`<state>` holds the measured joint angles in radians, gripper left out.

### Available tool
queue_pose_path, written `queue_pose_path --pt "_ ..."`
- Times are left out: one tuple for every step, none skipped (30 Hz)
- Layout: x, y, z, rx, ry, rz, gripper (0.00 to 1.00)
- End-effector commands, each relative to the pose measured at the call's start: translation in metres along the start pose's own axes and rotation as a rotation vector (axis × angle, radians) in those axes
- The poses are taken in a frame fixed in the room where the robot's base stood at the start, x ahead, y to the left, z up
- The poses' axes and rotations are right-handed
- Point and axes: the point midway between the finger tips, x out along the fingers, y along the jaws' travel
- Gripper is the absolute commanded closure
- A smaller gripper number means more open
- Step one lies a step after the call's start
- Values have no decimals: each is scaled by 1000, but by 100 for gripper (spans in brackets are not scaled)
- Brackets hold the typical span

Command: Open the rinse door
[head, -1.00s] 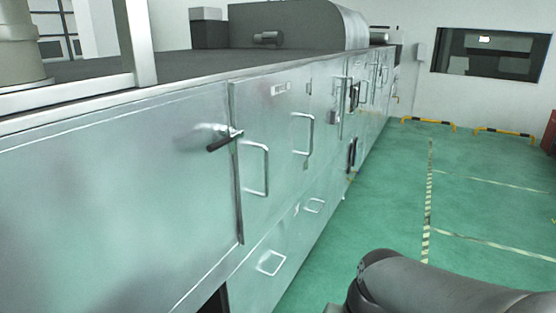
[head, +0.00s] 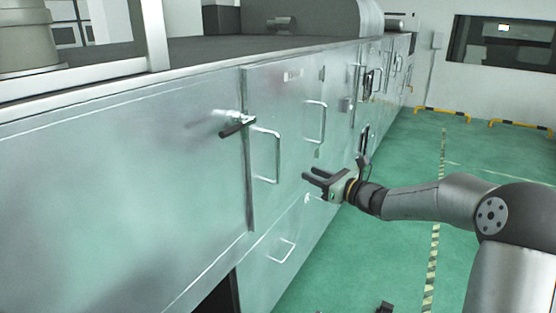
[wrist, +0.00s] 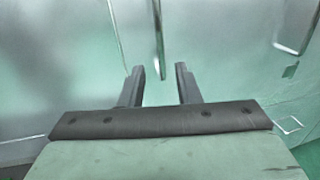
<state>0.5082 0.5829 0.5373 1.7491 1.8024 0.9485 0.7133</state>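A metal cabinet door (head: 285,100) carries two C-shaped handles, a left one (head: 278,158) and a right one (head: 323,122). No readable label tells me which door is the rinse door. A latch lever (head: 238,126) with a dark grip sits at the door's left seam. My gripper (head: 306,173) is in front of the lower part of the door, right of the left handle. In the wrist view the fingers (wrist: 160,72) are apart and empty. A vertical handle bar (wrist: 158,40) shows ahead, between and beyond them. The door looks shut.
A lower panel with a handle (head: 283,250) lies below the door, with a dark opening (head: 222,300) to its left. More doors and handles run along the cabinet. Green floor (head: 400,165) is free to the right. Yellow-black barriers (head: 442,111) stand far back.

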Motion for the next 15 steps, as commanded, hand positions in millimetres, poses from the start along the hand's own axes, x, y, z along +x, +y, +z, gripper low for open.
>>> queue_pose_path --pt "13 1 1 1 -1 3 70" --pt "20 1 1 1 -1 4 70" --pt "28 1 1 1 0 4 70" --pt "35 2 1 1 0 5 70" --pt "42 1 1 1 0 5 70" --pt "51 2 1 1 1 5 70" --pt "57 2 1 1 1 4 70" --pt "64 2 2 0 0 5 70" --pt "73 1 1 0 1 4 70" --pt "79 2 1 0 0 4 70" --pt "86 2 1 0 1 4 70" --pt "94 2 1 0 1 4 70" --pt "100 2 2 -1 1 4 70" --pt "105 2 1 -1 1 4 70" --pt "112 2 1 -1 2 3 70"
